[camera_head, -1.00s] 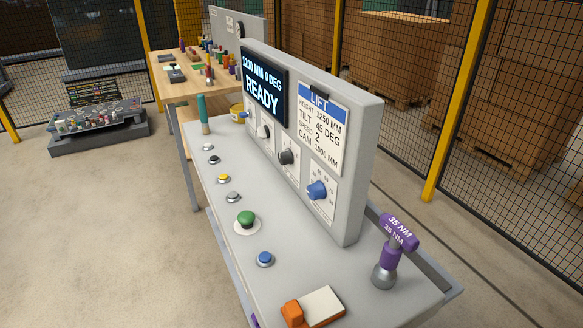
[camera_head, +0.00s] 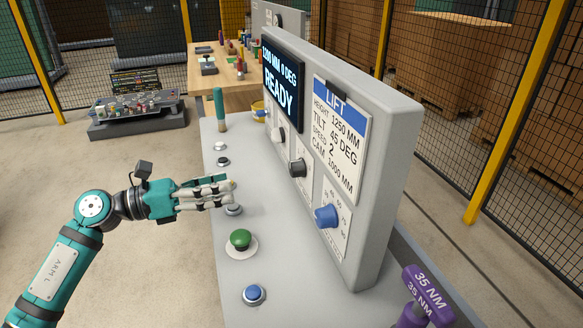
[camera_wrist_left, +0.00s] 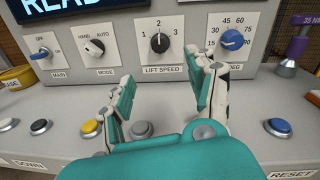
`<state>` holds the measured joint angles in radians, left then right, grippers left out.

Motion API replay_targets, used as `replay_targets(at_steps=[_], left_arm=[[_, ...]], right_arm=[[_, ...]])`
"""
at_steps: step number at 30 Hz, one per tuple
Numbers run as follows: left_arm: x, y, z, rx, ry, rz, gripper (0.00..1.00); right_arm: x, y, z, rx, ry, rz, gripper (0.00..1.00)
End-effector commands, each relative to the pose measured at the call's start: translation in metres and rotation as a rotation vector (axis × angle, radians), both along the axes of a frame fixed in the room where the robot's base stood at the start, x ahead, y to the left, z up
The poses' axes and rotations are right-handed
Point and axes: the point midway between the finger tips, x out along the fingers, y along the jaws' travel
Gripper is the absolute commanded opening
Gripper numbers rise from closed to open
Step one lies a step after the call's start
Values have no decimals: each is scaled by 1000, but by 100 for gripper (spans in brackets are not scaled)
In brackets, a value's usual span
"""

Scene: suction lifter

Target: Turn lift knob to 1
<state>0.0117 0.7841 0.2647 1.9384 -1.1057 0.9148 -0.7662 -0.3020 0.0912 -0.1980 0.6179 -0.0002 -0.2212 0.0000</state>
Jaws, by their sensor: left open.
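The black lift speed knob (camera_head: 297,168) is on the upright grey panel (camera_head: 385,150). In the left wrist view the knob (camera_wrist_left: 160,42) sits above the label LIFT SPEED, with marks 1, 2 and 3 around it, and its white line points up at 2. My left gripper (camera_head: 230,190) is over the desk in front of the panel, apart from the knob. In the left wrist view its two fingers (camera_wrist_left: 168,85) are spread, with nothing between them, below the knob. My right gripper is not in view.
The white mode knob (camera_wrist_left: 98,46) and blue tilt knob (camera_wrist_left: 232,40) flank the lift knob. Push buttons, including a green one (camera_head: 241,238) and a blue one (camera_head: 254,293), stand on the desk below. The screen (camera_head: 283,88) reads READY. A purple-handled tool (camera_head: 428,292) stands at right.

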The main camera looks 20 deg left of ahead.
Motion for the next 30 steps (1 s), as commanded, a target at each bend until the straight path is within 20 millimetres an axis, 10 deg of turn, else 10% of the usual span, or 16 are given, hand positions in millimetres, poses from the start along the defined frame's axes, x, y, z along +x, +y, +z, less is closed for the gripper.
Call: replay_targets(at_steps=[18, 30], left_arm=[[78, -100, 4, -11, 3, 1, 57], [90, -115, 0, -7, 3, 3, 57]], right_arm=[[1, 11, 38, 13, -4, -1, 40], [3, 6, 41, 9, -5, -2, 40]])
